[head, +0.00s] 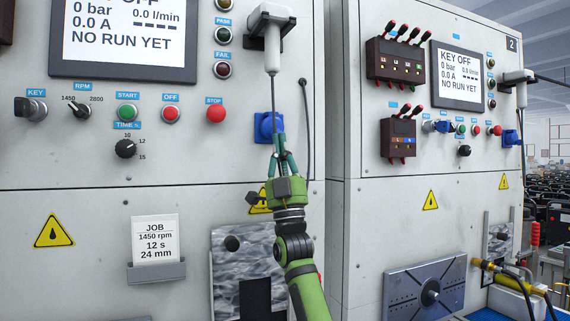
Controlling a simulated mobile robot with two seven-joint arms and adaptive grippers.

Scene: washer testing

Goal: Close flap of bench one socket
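Bench one (90,200) is the large grey cabinet on the left. Its blue socket (264,124) sits on the front panel, right of the red stop button. The socket's right part is hidden behind my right gripper and a thin dark rod, so I cannot tell how its flap stands. My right gripper (280,138) comes from below, pointing up, with its fingertips drawn together in front of the socket's right edge. I see nothing between the fingers. I cannot tell if the fingertips touch the socket. My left gripper is out of view.
A white lance handle (272,42) hangs above the socket, its rod running down past it. A black cable (303,120) hangs to the right. Bench two (400,230) stands at right with its own blue socket (511,138). A job card (156,238) is at lower left.

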